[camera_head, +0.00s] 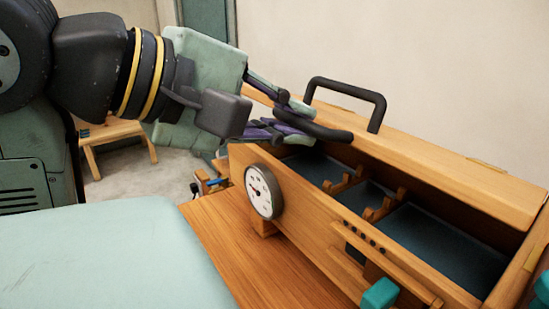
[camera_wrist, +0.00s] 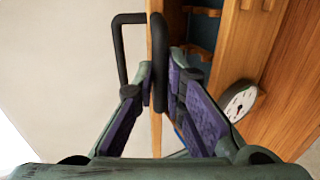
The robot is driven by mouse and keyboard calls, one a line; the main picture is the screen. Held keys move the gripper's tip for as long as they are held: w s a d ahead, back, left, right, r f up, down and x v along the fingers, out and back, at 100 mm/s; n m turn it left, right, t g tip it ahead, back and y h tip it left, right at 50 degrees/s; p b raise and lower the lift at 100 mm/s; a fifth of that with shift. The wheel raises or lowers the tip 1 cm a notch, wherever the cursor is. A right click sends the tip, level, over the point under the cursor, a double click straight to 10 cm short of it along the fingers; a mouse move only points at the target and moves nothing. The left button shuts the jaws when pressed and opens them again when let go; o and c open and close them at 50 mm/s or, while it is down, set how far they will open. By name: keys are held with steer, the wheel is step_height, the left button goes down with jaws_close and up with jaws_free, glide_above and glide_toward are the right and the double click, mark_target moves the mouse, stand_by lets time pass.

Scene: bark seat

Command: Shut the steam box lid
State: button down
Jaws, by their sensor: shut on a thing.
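The steam box (camera_head: 300,225) is a long wooden box with a round gauge on its front. Its wooden lid (camera_head: 430,165) is open, leaving the dark interior and small wooden dividers in view. A black looped handle (camera_head: 380,100) stands on the lid; it also shows in the wrist view (camera_wrist: 120,50). My gripper (camera_head: 300,118) is at the lid's near-left end, shut on a dark handle bar (camera_head: 330,133). In the wrist view, this bar (camera_wrist: 158,50) lies between the fingers (camera_wrist: 160,78). The fingers hide part of the bar.
The gauge (camera_head: 263,192) sticks out from the box front. A wooden surface (camera_head: 225,235) lies before the box. A teal block (camera_head: 380,293) is at the lower front. A small wooden stool (camera_head: 112,132) stands behind on the left. A plain wall is behind the box.

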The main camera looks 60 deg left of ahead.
steer(key=shift+s+f+b, duration=0.3)
steer(key=shift+f+b, duration=0.85)
steer(key=shift+f, duration=0.35)
steer(key=shift+s+f+b, duration=0.35)
steer(key=shift+f+b, duration=0.8)
steer(key=shift+f, duration=0.3)
steer(key=shift+s+f+b, duration=0.3)
steer(key=shift+f+b, duration=0.85)
steer(key=shift+f, duration=0.35)
steer(key=c, duration=1.7)
jaws_free()
steer(key=shift+d, duration=0.1)
